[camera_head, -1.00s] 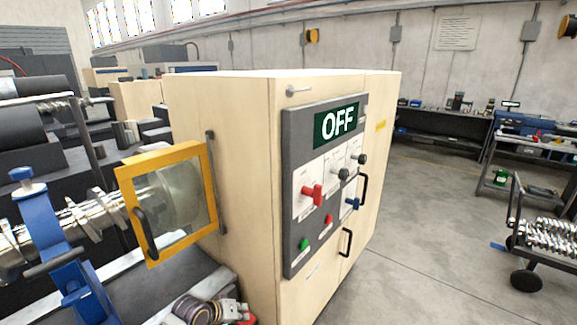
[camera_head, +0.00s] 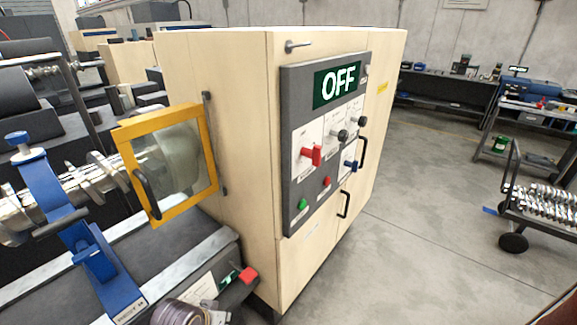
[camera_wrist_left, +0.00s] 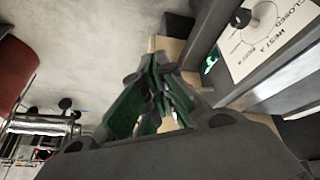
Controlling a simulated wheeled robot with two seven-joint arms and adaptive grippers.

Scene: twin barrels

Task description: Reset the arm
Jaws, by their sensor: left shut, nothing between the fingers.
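My left gripper (camera_wrist_left: 158,68) shows in the left wrist view, its green and dark fingers drawn together with nothing between them. In the head view the grey control panel (camera_head: 298,225) is on a pale wooden cabinet (camera_head: 215,75). Its display (camera_head: 336,85) reads OFF. The panel has a red handle (camera_head: 311,155), a blue handle (camera_head: 350,164), black knobs, a green button (camera_head: 303,204) and a red button (camera_head: 326,181). My right gripper is not in view.
A yellow-framed clear guard (camera_head: 175,165) stands left of the cabinet, beside a shiny shaft and a blue support (camera_head: 70,235). A cart (camera_head: 545,205) with metal parts stands at the right. The floor (camera_head: 420,235) between cabinet and cart is clear.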

